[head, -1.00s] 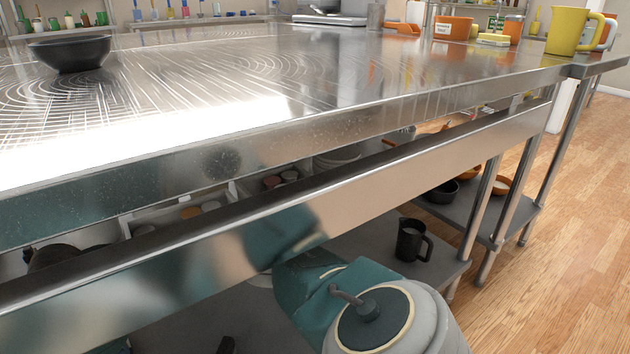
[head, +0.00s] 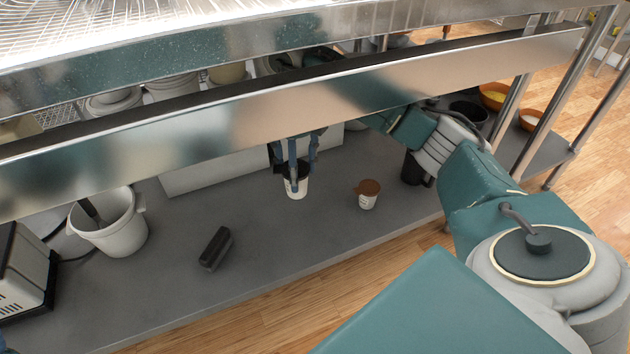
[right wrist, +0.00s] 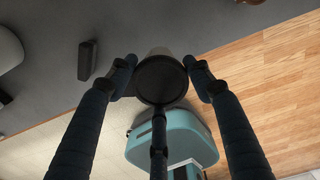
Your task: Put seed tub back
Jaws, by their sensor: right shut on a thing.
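My right gripper (head: 295,168) reaches under the table's front rail from the right, fingers pointing down. It is shut on a small white tub (head: 297,188) with a dark top and a label, which I take for the seed tub. The tub is upright at the lower shelf; I cannot tell whether it touches the shelf. In the right wrist view its round black top (right wrist: 160,80) sits between the fingers (right wrist: 160,75). A similar white tub with a brown lid (head: 368,195) stands to its right. My left gripper is not in view.
On the lower shelf (head: 270,235) are a dark block (head: 215,248), a white bucket (head: 112,228) and a long white box (head: 205,170) behind. A black mug (head: 412,168) stands near my right arm. The steel rail (head: 330,85) runs close above the gripper.

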